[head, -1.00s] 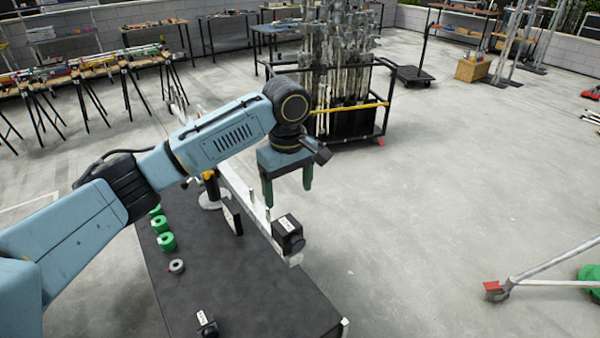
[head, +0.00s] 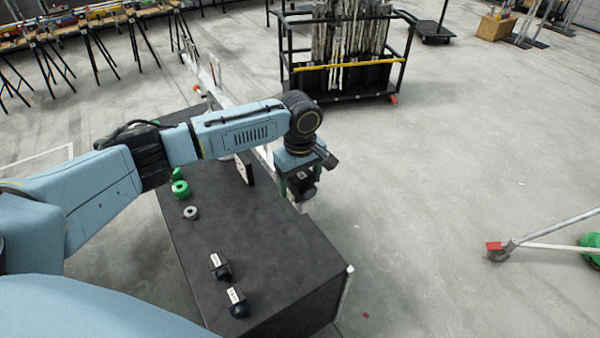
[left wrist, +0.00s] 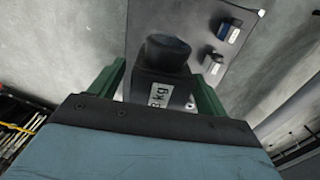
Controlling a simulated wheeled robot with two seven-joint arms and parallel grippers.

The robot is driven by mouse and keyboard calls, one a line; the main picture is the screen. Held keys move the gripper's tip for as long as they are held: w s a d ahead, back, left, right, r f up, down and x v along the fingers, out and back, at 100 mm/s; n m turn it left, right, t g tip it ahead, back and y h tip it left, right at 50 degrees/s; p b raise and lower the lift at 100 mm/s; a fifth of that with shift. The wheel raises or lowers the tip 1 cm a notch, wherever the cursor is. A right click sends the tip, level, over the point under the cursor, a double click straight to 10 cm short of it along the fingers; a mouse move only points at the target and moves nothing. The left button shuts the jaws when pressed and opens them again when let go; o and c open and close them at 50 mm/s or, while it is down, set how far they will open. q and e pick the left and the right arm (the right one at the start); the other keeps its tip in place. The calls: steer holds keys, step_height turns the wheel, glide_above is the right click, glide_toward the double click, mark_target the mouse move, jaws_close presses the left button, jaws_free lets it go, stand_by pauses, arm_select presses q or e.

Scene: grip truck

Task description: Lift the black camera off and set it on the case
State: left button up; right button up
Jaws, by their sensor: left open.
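The black camera (head: 303,190) is at the end of a white rail beside the case's far right edge, partly hidden by my left gripper (head: 299,184). In the left wrist view the camera (left wrist: 160,72) shows a round black end and a white label reading "8 kg". My left gripper's green fingers are open, one on each side of the camera; I cannot tell whether they touch it. The case (head: 235,190) is a large black box with a flat dark top. My right gripper is not in view.
Green rolls (head: 180,188) and a grey roll (head: 190,213) lie farther left. The case's middle is bare. A black cart (head: 345,75) stands behind.

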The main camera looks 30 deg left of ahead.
arm_select(q)
steer(key=c, duration=1.1)
steer(key=o, duration=0.5)
steer(key=shift+c, duration=0.2)
steer(key=c, duration=0.4)
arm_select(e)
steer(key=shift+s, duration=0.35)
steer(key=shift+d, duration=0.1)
arm_select(q)
steer(key=shift+r+p, duration=1.2)
steer(key=shift+p, duration=0.45)
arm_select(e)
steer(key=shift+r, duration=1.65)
arm_select(q)
steer(key=shift+r+p, duration=1.35)
steer(key=shift+p, duration=0.35)
steer(key=shift+r, duration=1.25)
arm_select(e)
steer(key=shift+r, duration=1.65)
